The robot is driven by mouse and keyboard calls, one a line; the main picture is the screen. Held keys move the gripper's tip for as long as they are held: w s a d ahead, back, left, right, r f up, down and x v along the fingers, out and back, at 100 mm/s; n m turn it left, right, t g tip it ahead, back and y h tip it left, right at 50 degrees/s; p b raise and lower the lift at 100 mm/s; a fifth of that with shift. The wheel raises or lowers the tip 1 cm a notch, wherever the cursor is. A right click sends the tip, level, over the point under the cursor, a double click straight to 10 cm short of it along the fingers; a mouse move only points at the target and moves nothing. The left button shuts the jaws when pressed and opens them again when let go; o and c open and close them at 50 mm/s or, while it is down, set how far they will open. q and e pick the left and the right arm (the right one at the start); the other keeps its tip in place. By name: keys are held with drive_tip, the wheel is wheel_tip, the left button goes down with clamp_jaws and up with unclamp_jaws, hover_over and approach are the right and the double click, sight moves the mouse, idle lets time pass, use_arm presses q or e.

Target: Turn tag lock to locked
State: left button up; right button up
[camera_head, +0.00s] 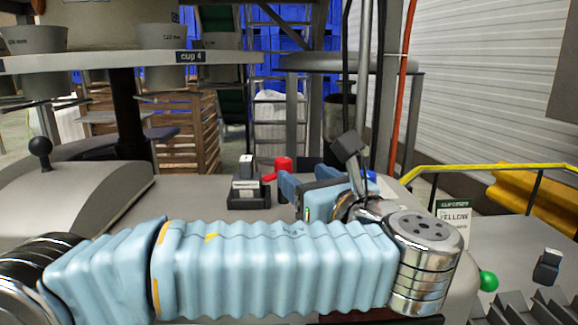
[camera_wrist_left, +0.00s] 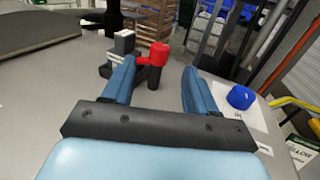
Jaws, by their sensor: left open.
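A red knob with a short lever (camera_head: 283,164) stands by a black-and-white block (camera_head: 248,187) on the grey worktop; I cannot tell for sure that this is the tag lock, and no lock marking is readable. In the left wrist view the red knob (camera_wrist_left: 158,52) sits on a dark post, with its lever reaching left toward the block (camera_wrist_left: 124,42). My left gripper (camera_head: 297,184) is open and empty. In the wrist view its blue fingers (camera_wrist_left: 158,74) point at the red knob, the left finger close to the lever; contact cannot be told. My right gripper is out of view.
A blue knob (camera_wrist_left: 241,97) sits on a white sheet right of my fingers. A shelf labelled cup 4 (camera_head: 190,57) with grey cups stands at back left. A black ball lever (camera_head: 40,147) is at left, a green ball (camera_head: 488,281) at right.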

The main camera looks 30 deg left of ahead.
sight(287, 164)
use_arm(q)
drive_tip(key=x, duration=0.7)
drive_tip(key=shift+d, duration=0.1)
drive_tip(key=shift+c, duration=0.5)
drive_tip(key=c, duration=1)
